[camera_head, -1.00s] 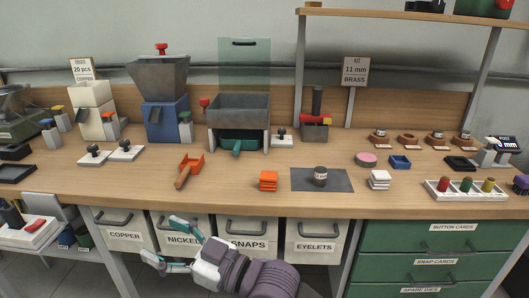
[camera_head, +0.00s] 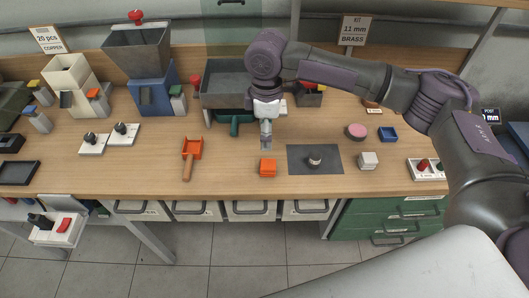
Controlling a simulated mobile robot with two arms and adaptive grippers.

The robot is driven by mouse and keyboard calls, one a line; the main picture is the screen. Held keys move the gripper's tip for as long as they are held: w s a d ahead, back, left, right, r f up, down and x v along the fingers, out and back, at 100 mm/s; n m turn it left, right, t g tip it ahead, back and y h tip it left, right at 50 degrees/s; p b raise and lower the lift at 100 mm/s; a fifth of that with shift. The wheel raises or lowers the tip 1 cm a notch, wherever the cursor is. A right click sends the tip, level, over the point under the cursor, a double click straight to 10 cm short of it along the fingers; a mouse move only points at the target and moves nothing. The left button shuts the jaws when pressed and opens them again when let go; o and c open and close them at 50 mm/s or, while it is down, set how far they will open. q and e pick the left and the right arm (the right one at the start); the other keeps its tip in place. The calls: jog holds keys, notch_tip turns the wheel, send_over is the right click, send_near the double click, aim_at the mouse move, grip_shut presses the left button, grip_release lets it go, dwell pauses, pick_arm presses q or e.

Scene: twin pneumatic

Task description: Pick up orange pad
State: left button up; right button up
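A small stack of orange pads (camera_head: 267,168) lies on the wooden bench, left of the dark grey mat (camera_head: 300,168). My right gripper (camera_head: 266,146) points down from the arm that comes in from the right. In the picture it is just above and behind the stack, apart from it, with nothing visibly held. Its fingers look narrow from this side, so I cannot tell whether they are open or shut. My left gripper is not in view.
An orange scoop (camera_head: 189,158) lies left of the pads. A dark-topped cylinder (camera_head: 315,160) stands on the mat, with a white pad stack (camera_head: 368,161) to its right. A grey hopper (camera_head: 226,88) stands behind the gripper. My arm hides part of the back right.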

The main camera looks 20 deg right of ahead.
aim_at(268, 163)
jog(key=f, duration=0.1)
jog(key=s+f, duration=0.1)
jog(key=f, duration=0.1)
jog(key=shift+s+f, duration=0.1)
jog(key=shift+s, duration=0.1)
jog(key=f, duration=0.3)
jog(key=shift+w+p, duration=0.35)
jog(key=shift+w+f, duration=0.15)
jog(key=shift+f, duration=0.2)
jog(key=f+p, duration=0.1)
jog(key=f, duration=0.1)
jog(key=s+f, duration=0.1)
jog(key=f, duration=0.1)
jog(key=shift+s+f+p, duration=0.1)
jog(key=shift+f+p, duration=0.15)
jog(key=shift+p, duration=0.1)
jog(key=shift+f, duration=0.4)
jog(key=shift+r, duration=0.1)
jog(key=c, duration=1.2)
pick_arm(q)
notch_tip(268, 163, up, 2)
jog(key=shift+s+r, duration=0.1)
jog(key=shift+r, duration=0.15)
pick_arm(e)
jog(key=shift+r, duration=0.1)
